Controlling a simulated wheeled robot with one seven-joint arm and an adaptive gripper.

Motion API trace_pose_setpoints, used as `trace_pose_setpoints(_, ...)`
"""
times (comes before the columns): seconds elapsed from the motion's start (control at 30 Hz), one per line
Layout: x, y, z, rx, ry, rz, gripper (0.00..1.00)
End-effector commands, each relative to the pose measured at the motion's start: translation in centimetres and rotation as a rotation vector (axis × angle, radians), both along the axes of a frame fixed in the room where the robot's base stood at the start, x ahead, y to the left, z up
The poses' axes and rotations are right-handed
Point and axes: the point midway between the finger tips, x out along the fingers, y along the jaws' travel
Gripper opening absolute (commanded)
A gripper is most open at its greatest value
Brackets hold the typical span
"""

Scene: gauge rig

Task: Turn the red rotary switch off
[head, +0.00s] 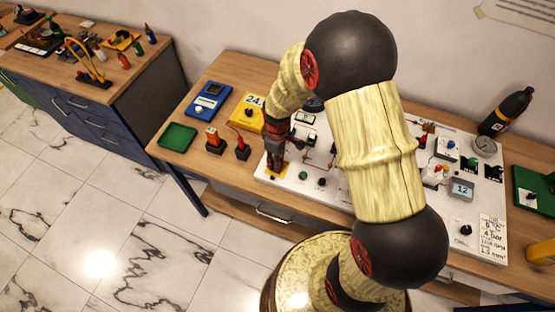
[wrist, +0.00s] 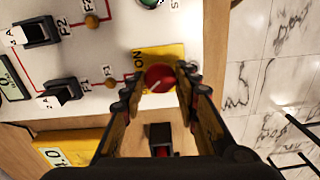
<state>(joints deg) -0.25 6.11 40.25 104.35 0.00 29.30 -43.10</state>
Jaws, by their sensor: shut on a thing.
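The red rotary switch (wrist: 159,78) sits on a yellow plate (wrist: 168,53) marked "ON" at the edge of the white panel, seen in the wrist view. My gripper (wrist: 160,88) reaches down over it, with one finger on each side of the red knob, shut on it. In the head view my gripper (head: 275,168) is at the panel's left front corner, above the yellow plate (head: 281,172). There the knob itself is hidden by the fingers. The knob's pointer direction cannot be made out.
The white panel (head: 290,182) carries rocker switches (wrist: 62,92), a green button (head: 303,175) and a display (head: 461,189). A green tray (head: 178,137), a blue meter (head: 209,100) and a yellow meter (head: 245,113) lie to the left.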

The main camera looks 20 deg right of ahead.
Motion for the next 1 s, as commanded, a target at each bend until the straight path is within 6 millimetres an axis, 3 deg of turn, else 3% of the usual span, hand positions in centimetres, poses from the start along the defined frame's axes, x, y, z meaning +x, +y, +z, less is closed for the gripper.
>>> trace_pose_setpoints(0.77, 0.11, 0.00, 0.06, 0.000, -0.003, 0.095, 0.05)
trace_pose_setpoints(0.8, 0.11, 0.00, 0.06, 0.000, -0.003, 0.095, 0.33)
trace_pose_setpoints(1.0, 0.06, 0.00, 0.03, 0.000, -0.001, 0.094, 0.44)
